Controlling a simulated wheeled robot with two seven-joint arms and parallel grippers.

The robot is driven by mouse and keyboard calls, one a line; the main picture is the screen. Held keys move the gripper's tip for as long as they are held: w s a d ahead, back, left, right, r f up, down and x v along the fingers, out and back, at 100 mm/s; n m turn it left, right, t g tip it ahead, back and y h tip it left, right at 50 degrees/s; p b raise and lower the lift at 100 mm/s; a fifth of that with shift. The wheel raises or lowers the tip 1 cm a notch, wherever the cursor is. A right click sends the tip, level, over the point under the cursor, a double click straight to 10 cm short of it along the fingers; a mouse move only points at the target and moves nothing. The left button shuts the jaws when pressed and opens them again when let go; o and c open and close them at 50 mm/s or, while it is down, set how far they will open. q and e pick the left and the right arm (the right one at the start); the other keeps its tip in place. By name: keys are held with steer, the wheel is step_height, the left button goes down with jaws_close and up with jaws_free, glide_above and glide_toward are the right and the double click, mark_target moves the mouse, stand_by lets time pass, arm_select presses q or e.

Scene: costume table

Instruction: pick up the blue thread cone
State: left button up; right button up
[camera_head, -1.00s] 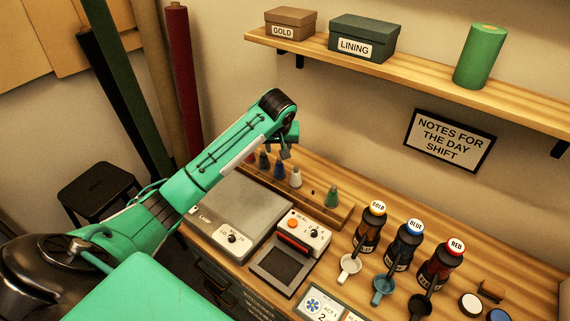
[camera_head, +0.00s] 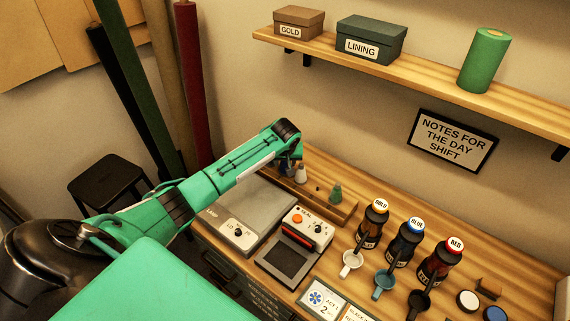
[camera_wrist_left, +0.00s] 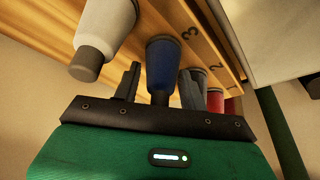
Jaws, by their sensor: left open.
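The blue thread cone (camera_wrist_left: 160,66) shows in the left wrist view, narrow dark end toward me, on a wooden rack (camera_wrist_left: 184,18) with numbers. My left gripper (camera_wrist_left: 159,84) is open, with one finger on each side of the cone. I cannot tell whether the fingers touch it. In the head view my left gripper (camera_head: 289,164) is low over the rack's left part, and my arm hides the blue cone there. My right gripper is not in view.
A white cone (camera_wrist_left: 107,32) is close left of the fingers in the wrist view; a red cone (camera_wrist_left: 215,100) is at right. A sealing device (camera_head: 296,240) and labelled bottles (camera_head: 404,240) stand nearby. The shelf (camera_head: 420,80) is above.

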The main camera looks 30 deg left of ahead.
arm_select(q)
steer(key=shift+f, duration=0.1)
steer(key=c, duration=0.7)
